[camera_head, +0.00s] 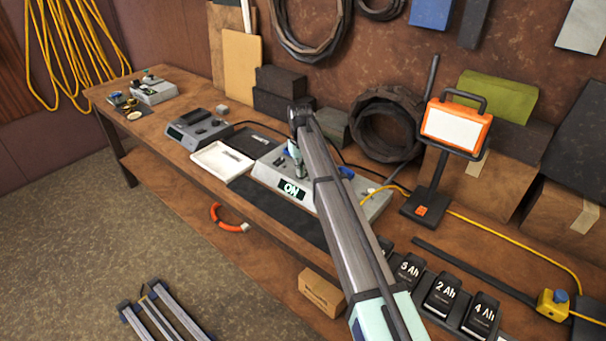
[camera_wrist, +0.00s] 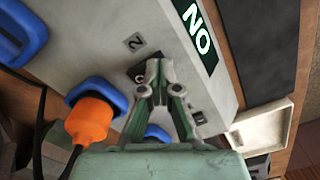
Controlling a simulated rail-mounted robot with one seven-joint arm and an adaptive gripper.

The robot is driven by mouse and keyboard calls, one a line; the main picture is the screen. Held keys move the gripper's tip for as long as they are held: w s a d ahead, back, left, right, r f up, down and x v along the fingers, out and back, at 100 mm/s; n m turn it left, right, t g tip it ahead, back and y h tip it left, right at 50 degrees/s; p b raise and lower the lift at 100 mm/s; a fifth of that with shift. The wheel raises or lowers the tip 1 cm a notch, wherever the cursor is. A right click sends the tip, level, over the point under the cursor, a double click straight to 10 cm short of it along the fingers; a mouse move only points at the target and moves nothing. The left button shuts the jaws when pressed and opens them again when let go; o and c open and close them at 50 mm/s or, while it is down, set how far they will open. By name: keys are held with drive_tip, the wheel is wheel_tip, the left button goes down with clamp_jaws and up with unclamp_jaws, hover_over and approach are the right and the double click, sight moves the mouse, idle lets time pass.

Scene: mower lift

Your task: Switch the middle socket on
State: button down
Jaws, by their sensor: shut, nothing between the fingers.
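The grey socket box (camera_head: 262,172) stands on the workbench, its display (camera_head: 293,188) reading "ON". In the wrist view the display (camera_wrist: 195,30) appears rotated. A label "2" (camera_wrist: 134,42) sits beside a small dark switch (camera_wrist: 137,74); its position is unclear. Blue sockets show at the upper left (camera_wrist: 20,32) and partly behind my fingers (camera_wrist: 157,132). Another blue socket (camera_wrist: 84,87) holds an orange plug (camera_wrist: 90,120). My gripper (camera_wrist: 158,68) is shut and empty, its tips over or beside the switch; contact cannot be told. In the head view my gripper (camera_head: 295,158) is over the box.
Black battery packs (camera_head: 443,295) line the front right. A white tray (camera_head: 221,161) and a grey device (camera_head: 198,128) lie to the left. A yellow cable (camera_head: 500,233) crosses the bench.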

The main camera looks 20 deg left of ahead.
drive_tip(key=shift+r+p, duration=1.6)
drive_tip(key=shift+r, duration=1.9)
drive_tip(key=shift+s, duration=0.1)
